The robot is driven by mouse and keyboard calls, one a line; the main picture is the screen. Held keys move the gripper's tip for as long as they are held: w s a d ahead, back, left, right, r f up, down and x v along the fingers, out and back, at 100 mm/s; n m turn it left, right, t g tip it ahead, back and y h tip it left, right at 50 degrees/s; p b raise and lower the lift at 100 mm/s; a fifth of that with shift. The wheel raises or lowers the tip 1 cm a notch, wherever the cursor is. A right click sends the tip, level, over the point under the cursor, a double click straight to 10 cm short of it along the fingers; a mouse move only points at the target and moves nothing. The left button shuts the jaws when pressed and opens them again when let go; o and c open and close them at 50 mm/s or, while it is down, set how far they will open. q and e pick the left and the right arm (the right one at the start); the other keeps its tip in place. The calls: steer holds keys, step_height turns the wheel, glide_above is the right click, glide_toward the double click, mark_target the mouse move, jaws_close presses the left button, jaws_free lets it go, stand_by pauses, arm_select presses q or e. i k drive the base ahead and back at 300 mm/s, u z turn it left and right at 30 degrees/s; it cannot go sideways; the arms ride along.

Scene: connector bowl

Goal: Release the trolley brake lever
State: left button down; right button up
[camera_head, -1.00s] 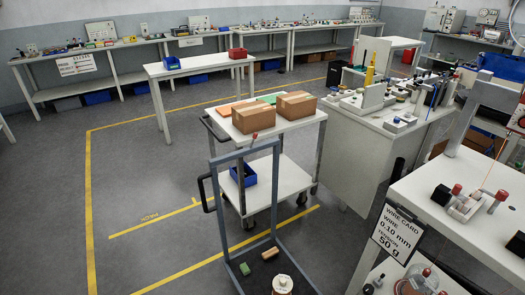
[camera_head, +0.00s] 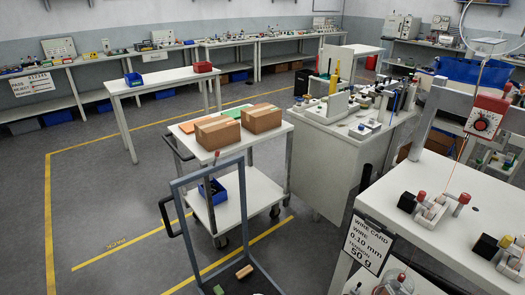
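A white two-shelf trolley (camera_head: 276,188) stands on casters near the middle, with black handles (camera_head: 168,215) on its left side. In front of it stands a blue-grey upright frame (camera_head: 243,210) with a low dark deck bearing small blocks (camera_head: 244,272). A small red-tipped lever (camera_head: 216,156) shows at the frame's top bar, against the trolley's near edge. I cannot tell which of the two it is fixed to. It stands roughly upright. No other brake lever is clear. Neither of my grippers is in view.
Cardboard boxes (camera_head: 262,118) sit on the trolley top and a blue bin (camera_head: 213,190) below. A cluttered bench (camera_head: 335,150) stands right of it, and a white table (camera_head: 460,215) with a wire card sign (camera_head: 367,245) nearer right.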

mark_target(218, 153)
steer(key=z, duration=0.6)
steer(key=i, duration=1.25)
steer(key=u, duration=0.3)
